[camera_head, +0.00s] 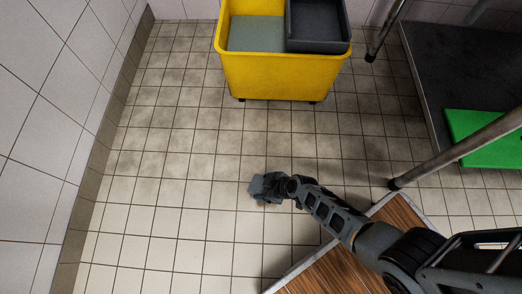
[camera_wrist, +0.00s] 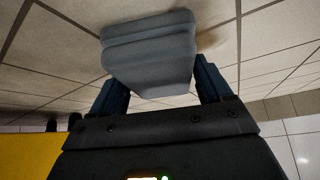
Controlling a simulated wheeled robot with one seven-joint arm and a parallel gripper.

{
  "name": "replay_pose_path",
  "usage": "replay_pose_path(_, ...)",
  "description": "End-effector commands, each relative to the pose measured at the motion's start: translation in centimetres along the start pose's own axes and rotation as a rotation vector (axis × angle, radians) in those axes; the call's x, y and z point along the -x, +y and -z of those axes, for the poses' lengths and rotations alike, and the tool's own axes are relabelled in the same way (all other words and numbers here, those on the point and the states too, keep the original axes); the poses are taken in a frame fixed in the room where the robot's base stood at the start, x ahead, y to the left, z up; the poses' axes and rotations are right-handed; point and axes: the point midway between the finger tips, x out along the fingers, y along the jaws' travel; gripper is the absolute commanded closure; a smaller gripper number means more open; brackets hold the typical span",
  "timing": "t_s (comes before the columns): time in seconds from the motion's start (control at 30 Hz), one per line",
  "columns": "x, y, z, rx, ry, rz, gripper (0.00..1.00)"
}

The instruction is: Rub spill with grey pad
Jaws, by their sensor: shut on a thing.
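My gripper (camera_head: 272,188) is low over the tiled floor in the middle of the head view. It is shut on a grey pad (camera_wrist: 150,48), which sits between the two fingers in the wrist view. The pad also shows as a small grey block at the arm's end in the head view (camera_head: 257,187). A small brownish smear, likely the spill (camera_wrist: 208,41), shows on the tiles just beside the pad's right edge. The pad may hide more of it. I cannot tell whether the pad touches the floor.
A yellow mop bucket (camera_head: 285,78) with a dark grey insert (camera_head: 318,28) stands beyond the gripper. A metal-legged table with a green board (camera_head: 485,140) is at the right. A wooden-topped surface (camera_head: 335,270) lies under my arm. Floor left of the gripper is clear.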

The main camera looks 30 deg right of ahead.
Motion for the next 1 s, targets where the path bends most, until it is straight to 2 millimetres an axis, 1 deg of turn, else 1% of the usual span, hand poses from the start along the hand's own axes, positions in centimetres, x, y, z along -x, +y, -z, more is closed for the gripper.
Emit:
replay_pose_path(0.1, -0.2, 0.7, 0.2, 0.001, 0.000, 0.002, 0.50)
replay_pose_path(0.17, 0.7, 1.0, 0.8, 0.000, -0.003, 0.000, 0.50)
replay_pose_path(0.2, 1.5, 1.0, 1.2, 0.001, -0.005, -0.006, 0.50)
replay_pose_path(0.8, 5.8, 0.9, 4.1, -0.001, -0.005, -0.005, 0.50)
replay_pose_path(1.0, 6.6, 0.8, 4.5, -0.002, -0.006, -0.004, 0.50)
